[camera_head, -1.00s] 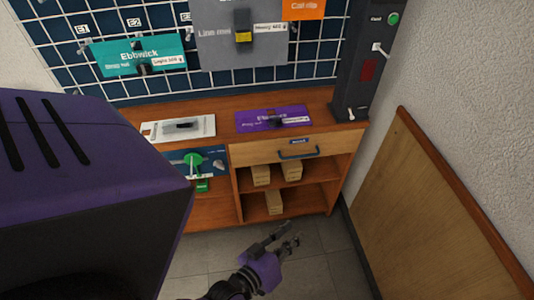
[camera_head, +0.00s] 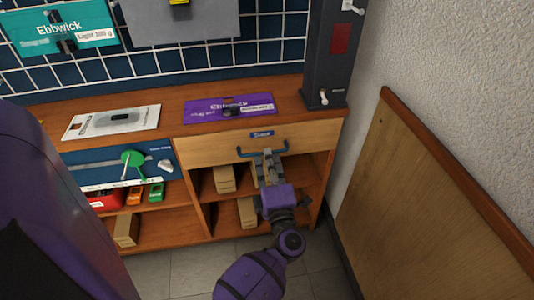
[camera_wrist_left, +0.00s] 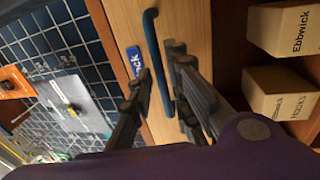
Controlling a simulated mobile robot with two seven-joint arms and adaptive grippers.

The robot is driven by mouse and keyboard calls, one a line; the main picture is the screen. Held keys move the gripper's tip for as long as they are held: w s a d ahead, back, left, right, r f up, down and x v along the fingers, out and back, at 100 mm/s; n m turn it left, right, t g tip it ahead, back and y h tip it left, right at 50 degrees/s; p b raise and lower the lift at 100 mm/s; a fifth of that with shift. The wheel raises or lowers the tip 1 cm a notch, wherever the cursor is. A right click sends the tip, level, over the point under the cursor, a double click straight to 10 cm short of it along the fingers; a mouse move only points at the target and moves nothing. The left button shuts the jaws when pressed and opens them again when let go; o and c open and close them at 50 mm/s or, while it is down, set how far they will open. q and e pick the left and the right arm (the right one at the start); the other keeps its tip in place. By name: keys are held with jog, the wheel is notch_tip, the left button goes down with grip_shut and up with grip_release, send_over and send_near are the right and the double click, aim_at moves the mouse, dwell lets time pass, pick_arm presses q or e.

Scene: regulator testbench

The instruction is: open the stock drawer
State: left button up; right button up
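The stock drawer (camera_head: 215,152) is a light wood front under the bench top, and it looks shut. It has a blue label and a dark blue bar handle (camera_head: 243,154). My left gripper (camera_head: 267,159) is at the handle, below the label. In the left wrist view its fingers (camera_wrist_left: 158,66) are apart, with the handle (camera_wrist_left: 152,30) running between them. I cannot tell whether the fingers touch the handle. The drawer front (camera_wrist_left: 190,25) also shows there. My right gripper is not in view.
Open shelves with small boxes (camera_head: 224,180) lie below the drawer. A purple card (camera_head: 205,108) and a white card (camera_head: 85,122) lie on the bench top (camera_head: 165,125). A dark post (camera_head: 325,60) stands at its right end.

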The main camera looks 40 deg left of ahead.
pick_arm(q)
jog(key=shift+x, duration=1.35)
grip_shut()
